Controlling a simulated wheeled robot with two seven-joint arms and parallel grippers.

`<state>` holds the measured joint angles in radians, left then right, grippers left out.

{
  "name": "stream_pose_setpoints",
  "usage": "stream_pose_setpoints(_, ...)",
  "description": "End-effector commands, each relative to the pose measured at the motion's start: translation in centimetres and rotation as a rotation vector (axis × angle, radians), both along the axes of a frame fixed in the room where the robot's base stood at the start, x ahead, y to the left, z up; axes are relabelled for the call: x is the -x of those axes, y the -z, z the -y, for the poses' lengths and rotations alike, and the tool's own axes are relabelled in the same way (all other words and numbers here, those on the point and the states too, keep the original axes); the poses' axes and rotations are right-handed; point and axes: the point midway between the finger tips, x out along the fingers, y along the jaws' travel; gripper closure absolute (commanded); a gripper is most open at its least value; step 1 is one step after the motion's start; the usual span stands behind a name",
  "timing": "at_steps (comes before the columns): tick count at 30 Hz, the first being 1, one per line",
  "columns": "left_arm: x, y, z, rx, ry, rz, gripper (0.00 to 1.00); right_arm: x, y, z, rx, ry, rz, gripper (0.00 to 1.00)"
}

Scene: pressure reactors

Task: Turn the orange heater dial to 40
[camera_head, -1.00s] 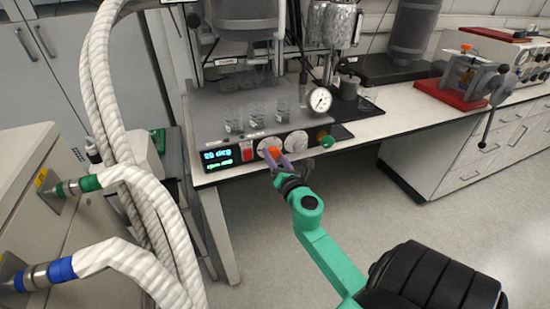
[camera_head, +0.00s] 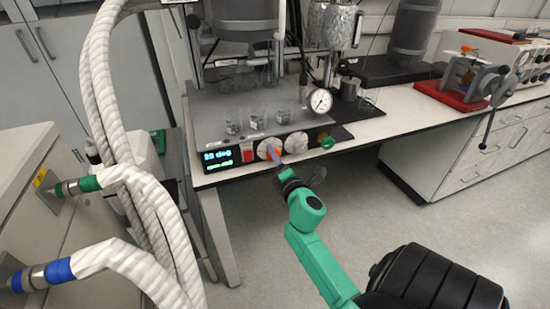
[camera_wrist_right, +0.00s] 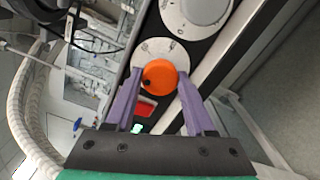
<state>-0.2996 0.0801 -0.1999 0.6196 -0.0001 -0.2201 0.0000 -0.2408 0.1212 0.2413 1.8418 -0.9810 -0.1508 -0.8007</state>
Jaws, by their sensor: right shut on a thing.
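The orange heater dial (camera_wrist_right: 160,76) sits on a white scale disc on the black front panel. In the head view the dial (camera_head: 273,152) is partly covered by my right gripper (camera_head: 277,159). In the wrist view my right gripper (camera_wrist_right: 158,90) has its purple fingers on either side of the dial, shut on it. The display (camera_head: 217,156) left of the dial reads about 23 deg in blue, with a green line below that is too small to read surely. My left gripper is not in view.
A red switch (camera_head: 249,153) is left of the dial. A second white dial (camera_head: 297,142) and a green knob (camera_head: 327,142) are to its right. Glass beakers (camera_head: 256,118) and a pressure gauge (camera_head: 320,100) stand above the panel. Thick white hoses (camera_head: 110,120) hang at left.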

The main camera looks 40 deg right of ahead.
Motion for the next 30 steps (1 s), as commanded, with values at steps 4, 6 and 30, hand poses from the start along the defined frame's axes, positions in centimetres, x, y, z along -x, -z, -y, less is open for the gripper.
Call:
stream_pose_setpoints(4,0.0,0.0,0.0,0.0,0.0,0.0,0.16,0.0,0.1,0.0,-0.013,-0.001,0.003,1.0)
stream_pose_setpoints(6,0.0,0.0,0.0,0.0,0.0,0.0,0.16,0.0,0.1,0.0,-0.015,-0.001,0.004,1.0)
stream_pose_setpoints(30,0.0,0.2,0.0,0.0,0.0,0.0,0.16,1.1,0.2,-0.4,-0.014,0.0,0.003,0.16)
